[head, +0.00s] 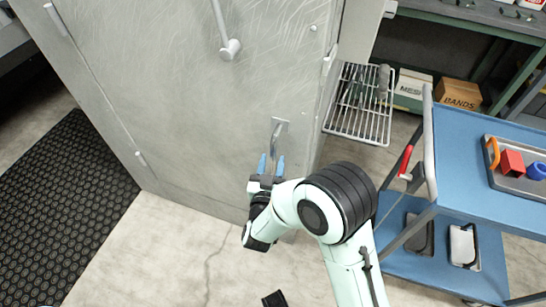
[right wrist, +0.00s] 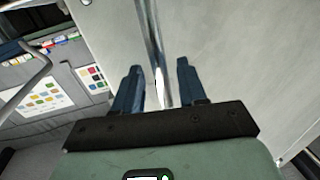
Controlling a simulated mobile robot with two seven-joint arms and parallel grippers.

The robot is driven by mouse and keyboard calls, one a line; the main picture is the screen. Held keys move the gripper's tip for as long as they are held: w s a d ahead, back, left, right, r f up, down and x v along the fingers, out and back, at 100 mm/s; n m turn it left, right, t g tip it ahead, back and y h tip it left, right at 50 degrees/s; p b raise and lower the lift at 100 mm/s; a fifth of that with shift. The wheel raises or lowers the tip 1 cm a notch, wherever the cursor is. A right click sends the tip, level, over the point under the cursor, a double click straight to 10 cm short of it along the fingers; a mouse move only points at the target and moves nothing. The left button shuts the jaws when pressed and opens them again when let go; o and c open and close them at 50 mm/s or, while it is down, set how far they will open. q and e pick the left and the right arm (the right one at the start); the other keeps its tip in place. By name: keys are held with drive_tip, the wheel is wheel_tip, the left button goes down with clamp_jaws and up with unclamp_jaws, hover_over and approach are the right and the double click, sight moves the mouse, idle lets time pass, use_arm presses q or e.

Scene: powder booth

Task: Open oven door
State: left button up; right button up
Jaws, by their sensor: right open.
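The oven is a tall grey metal cabinet, and its door (head: 190,110) faces me and looks shut. A slim metal handle (head: 278,132) stands upright low on the door, near its right edge. My right gripper (head: 271,166) is open at the lower end of this handle. In the right wrist view the handle (right wrist: 152,45) runs down between the two blue fingers of the right gripper (right wrist: 160,80), with gaps on both sides. I cannot tell how deep the handle lies between them.
A lever (head: 229,48) sticks out higher on the door. A wire rack (head: 342,122) is beside the oven's right side. A blue cart (head: 460,130) with a tray (head: 515,186) stands at the right. A black mat (head: 65,210) lies at the left; the floor in front is mostly clear.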

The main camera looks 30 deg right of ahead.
use_arm(q)
drive_tip(key=shift+w+f, duration=0.1)
drive_tip(key=shift+w, duration=0.05)
use_arm(e)
drive_tip(key=shift+x, duration=1.3)
clamp_jaws()
drive_tip(key=shift+s+a, duration=0.1)
